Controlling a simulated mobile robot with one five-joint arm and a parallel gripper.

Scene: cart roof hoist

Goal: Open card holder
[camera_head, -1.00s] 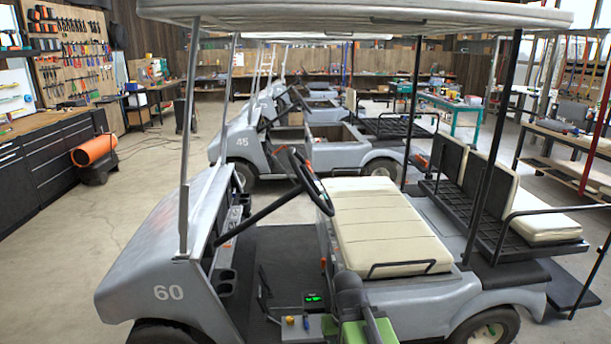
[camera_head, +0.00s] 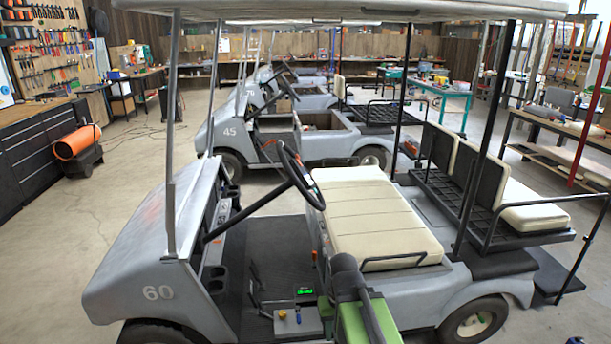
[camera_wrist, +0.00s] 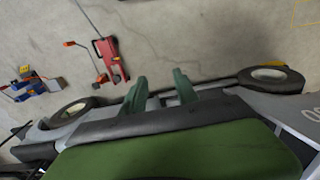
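A grey golf cart numbered 60 (camera_head: 158,292) fills the foreground of the head view, with a black steering wheel (camera_head: 300,178) and a cream seat (camera_head: 375,215). A small pale panel or card (camera_head: 222,212) shows on its dashboard beyond the steering column. I cannot tell whether this is the card holder, or whether it is open. My gripper (camera_wrist: 160,76) shows two green fingers set apart in the wrist view, with nothing between them. They point over the floor beside a cart, away from any card holder visible there. My green arm is at the bottom of the head view.
The cart's roof (camera_head: 340,8) and its posts (camera_head: 172,130) bound the cabin. A red floor jack (camera_wrist: 108,60) lies on the concrete.

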